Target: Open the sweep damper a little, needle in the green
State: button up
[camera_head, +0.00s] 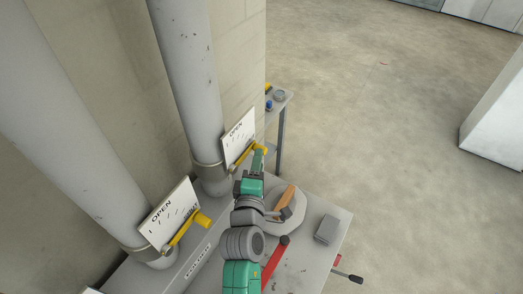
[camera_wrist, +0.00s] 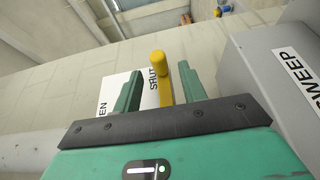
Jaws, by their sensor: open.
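The far damper's yellow handle (camera_head: 261,148) sticks out in front of a white OPEN plate (camera_head: 238,138) on the right pipe. In the wrist view the yellow handle (camera_wrist: 160,66) stands between my two green fingers, near the end of the plate marked SHUT (camera_wrist: 148,98). My gripper (camera_head: 258,158) is open around the handle, with a gap on both sides; it also shows in the wrist view (camera_wrist: 159,72). A SWEEP label (camera_wrist: 300,70) is on a grey housing at the right. I cannot make out a gauge needle or a green band.
A second yellow handle (camera_head: 202,219) and OPEN plate (camera_head: 170,212) sit on the near left pipe (camera_head: 75,130). On the grey bench top are a round pale disc (camera_head: 270,222) with an orange piece, a red lever (camera_head: 274,262) and a grey block (camera_head: 326,230). Open floor lies to the right.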

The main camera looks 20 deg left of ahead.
jog(key=x, duration=0.5)
jog(key=shift+w+b, duration=0.2)
jog(key=shift+b, duration=0.2)
grip_shut()
